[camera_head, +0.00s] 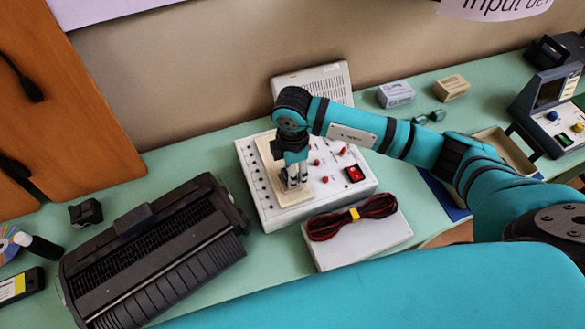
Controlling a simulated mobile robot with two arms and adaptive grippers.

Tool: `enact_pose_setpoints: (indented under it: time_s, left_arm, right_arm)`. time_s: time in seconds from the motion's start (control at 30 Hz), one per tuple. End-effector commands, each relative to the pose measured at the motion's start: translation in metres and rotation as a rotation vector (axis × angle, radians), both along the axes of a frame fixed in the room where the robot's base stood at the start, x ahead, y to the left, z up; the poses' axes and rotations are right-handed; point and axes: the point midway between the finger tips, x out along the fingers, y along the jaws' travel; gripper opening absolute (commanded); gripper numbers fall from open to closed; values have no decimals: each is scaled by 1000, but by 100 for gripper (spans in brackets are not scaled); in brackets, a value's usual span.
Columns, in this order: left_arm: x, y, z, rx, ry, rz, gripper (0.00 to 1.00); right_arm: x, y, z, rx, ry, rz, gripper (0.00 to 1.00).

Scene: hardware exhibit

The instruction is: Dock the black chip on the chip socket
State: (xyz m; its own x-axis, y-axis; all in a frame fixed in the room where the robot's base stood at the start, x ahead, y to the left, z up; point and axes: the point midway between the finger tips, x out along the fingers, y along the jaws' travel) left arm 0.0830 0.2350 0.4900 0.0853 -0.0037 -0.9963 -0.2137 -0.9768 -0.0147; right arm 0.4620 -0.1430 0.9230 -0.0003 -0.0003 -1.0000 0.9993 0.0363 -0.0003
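A white panel box (256,192) with red knobs and rows of black dots stands on the green table. A beige plate (296,197) lies on its left part; the chip socket may be there, but I cannot make it out. My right gripper (295,183) points down over this plate, its fingertips close to the surface. Whether they hold anything is too small to tell. I cannot pick out the black chip; the gripper and wrist cover part of the plate. My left gripper is out of view.
A white box (345,251) with a red and black cable (335,225) lies in front of the panel. A black printer-like device (150,260) is at left. Small boxes (396,94) stand at the back. A teal link of mine fills the bottom.

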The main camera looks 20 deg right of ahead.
Motion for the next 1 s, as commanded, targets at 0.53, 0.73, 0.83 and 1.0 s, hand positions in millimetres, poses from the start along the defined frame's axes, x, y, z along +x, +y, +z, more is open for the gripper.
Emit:
enact_pose_setpoints:
  time_s: [0.53, 0.73, 0.83, 1.0]
  left_arm:
    - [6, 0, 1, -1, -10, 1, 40]
    - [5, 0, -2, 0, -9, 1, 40]
    - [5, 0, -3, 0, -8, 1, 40]
    - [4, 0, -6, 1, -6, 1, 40]
  right_arm:
    - [0, 0, 0, 0, 0, 0, 14]
    - [0, 0, -3, 0, 0, 0, 14]
    - [0, 0, -5, 0, 0, 0, 14]
    - [0, 0, -9, 0, 0, 0, 14]
